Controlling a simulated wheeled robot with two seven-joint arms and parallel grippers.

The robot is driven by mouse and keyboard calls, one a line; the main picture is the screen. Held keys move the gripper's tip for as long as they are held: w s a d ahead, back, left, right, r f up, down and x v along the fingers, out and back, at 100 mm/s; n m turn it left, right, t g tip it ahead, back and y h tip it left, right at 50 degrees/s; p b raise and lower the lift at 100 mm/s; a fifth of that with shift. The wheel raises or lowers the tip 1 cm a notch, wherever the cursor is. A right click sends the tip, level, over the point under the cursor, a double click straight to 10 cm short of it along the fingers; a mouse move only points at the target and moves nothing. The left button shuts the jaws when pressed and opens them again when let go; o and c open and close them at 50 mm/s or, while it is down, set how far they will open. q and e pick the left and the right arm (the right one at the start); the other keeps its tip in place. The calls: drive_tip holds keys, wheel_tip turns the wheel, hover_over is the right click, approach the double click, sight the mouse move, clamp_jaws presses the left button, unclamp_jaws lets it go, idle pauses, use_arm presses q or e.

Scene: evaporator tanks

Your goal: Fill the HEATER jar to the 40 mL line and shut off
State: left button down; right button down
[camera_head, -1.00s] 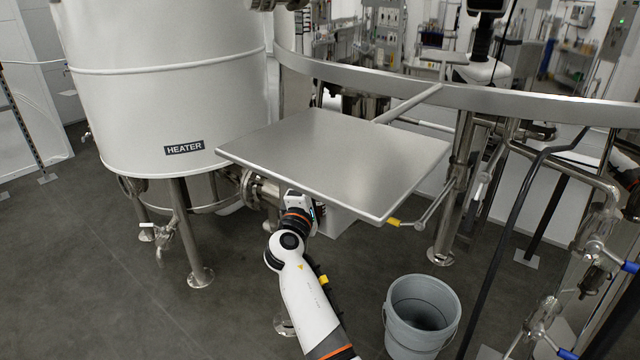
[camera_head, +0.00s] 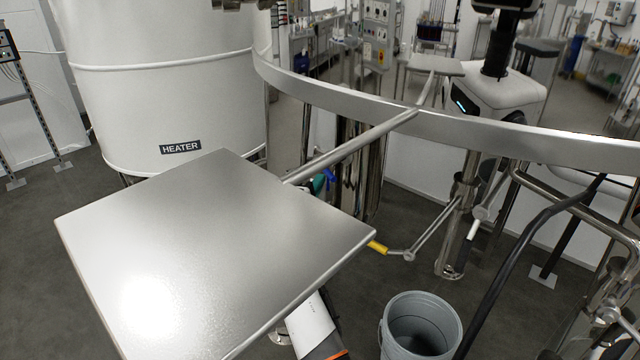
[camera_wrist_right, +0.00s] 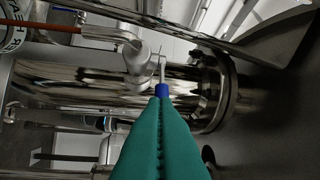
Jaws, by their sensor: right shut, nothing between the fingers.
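The white HEATER tank, with its dark label (camera_head: 180,147), stands at the left in the head view. My right gripper (camera_head: 318,184) shows as a small teal patch past the plate's far edge; the plate hides most of its arm. In the right wrist view its teal fingers (camera_wrist_right: 162,108) are shut and empty, with their tips at a blue handle (camera_wrist_right: 162,90) on a small metal valve (camera_wrist_right: 140,62). I cannot tell whether they touch it. The blue handle also shows in the head view (camera_head: 328,175). I cannot make out the jar or its 40 mL line. My left gripper is out of view.
A flat metal plate (camera_head: 210,250) fills the near left of the head view. A curved steel rail (camera_head: 480,130) crosses behind it. A yellow-handled lever (camera_head: 377,247) sits by its right corner. A grey bucket (camera_head: 420,310) stands on the floor. Pipes crowd the right.

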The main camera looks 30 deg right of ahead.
sight(332, 178)
drive_tip(key=d+n+t+y+p, duration=0.1)
drive_tip(key=p, duration=0.1)
drive_tip(key=d+n+t+y+p, duration=0.1)
drive_tip(key=y, duration=0.1)
drive_tip(key=s+d+n+t+y+p, duration=0.1)
drive_tip(key=t+p, duration=0.1)
drive_tip(key=shift+s+r+n+y+p, duration=0.1)
drive_tip(key=shift+r+n+y+p, duration=0.2)
drive_tip(key=shift+r+n, duration=0.1)
drive_tip(key=shift+d+f+y, duration=0.25)
drive_tip(key=shift+d+y, duration=0.05)
drive_tip(key=shift+d+f, duration=0.1)
drive_tip(key=shift+d, duration=0.1)
